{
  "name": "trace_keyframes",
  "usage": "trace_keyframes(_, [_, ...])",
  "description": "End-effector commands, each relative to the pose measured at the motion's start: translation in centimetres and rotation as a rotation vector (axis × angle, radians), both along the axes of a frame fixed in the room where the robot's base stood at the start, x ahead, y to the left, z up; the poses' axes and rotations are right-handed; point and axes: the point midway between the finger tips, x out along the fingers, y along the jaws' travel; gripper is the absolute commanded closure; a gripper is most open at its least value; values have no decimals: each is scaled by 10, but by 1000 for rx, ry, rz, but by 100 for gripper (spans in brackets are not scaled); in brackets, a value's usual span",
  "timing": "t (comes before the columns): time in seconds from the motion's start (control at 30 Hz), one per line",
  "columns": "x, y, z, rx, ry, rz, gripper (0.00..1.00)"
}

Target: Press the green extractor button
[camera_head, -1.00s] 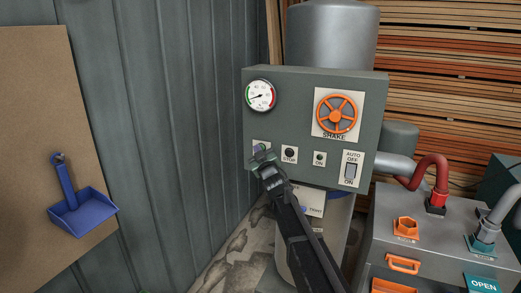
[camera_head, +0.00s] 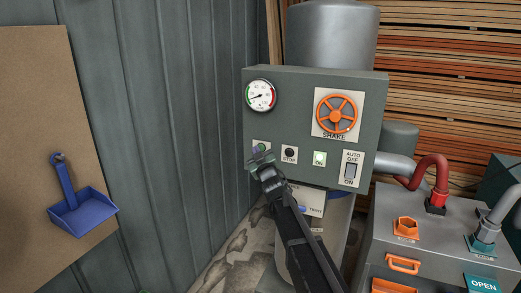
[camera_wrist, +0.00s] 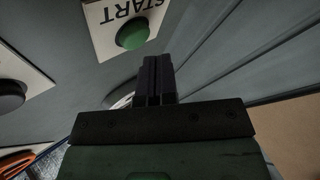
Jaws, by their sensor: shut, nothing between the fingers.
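The green extractor button (camera_wrist: 132,34) sits on a white START plate (camera_wrist: 108,22) in the wrist view, which shows it upside down. In the head view the green button (camera_head: 260,147) shows at the lower left of the grey control panel (camera_head: 290,110), just above my gripper. My gripper (camera_wrist: 155,62) is shut and empty. Its fingertips are close to the button in the wrist view, with a small gap in the picture; I cannot tell whether they touch.
The black STOP button (camera_head: 289,153) is just right of the START plate. An orange SHAKE wheel (camera_head: 337,114), a gauge (camera_head: 262,95) and an AUTO/OFF/ON switch (camera_head: 351,171) are on the same panel. A grey cabinet with hoses (camera_head: 400,260) stands at lower right.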

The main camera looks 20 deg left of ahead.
Motion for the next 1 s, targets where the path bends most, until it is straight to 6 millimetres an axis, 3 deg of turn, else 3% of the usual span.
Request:
trace_keyframes(0.27, [-2,0,0,0,0,0,100])
trace_keyframes(0.73, [-46,3,0,0,0,1,100])
trace_keyframes(1.0, [-50,4,0,0,0,1,100])
